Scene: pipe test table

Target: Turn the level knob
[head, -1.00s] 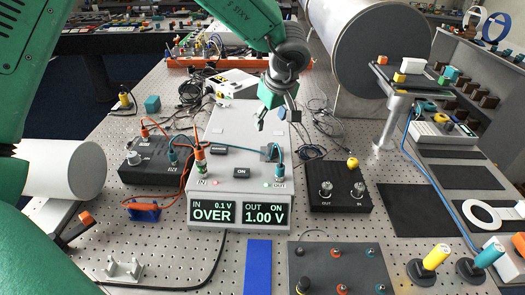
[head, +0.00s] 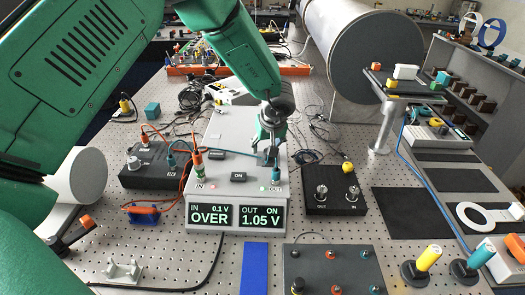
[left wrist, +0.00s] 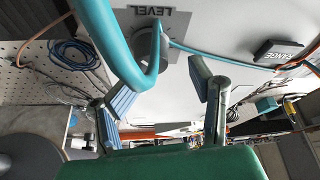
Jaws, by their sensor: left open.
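The level knob (left wrist: 143,44) shows in the left wrist view beside the printed word LEVEL, on a dark plate on the grey meter box (head: 232,132). A thick teal cable (left wrist: 120,50) crosses in front of it and hides part of it. My left gripper (head: 268,150) is over the right side of the box top in the head view, hiding the knob there. In the left wrist view its two fingers (left wrist: 160,103) stand apart, with the knob beyond the gap; I cannot tell whether they touch it. The box displays (head: 236,215) read OVER and 1.05 V. My right gripper is not visible.
Teal OUT plug (head: 275,174) and orange IN plug (head: 198,165) stand on the box near the gripper. A black box with two knobs (head: 337,200) stands to the right, another black box (head: 148,167) to the left. Loose cables lie around.

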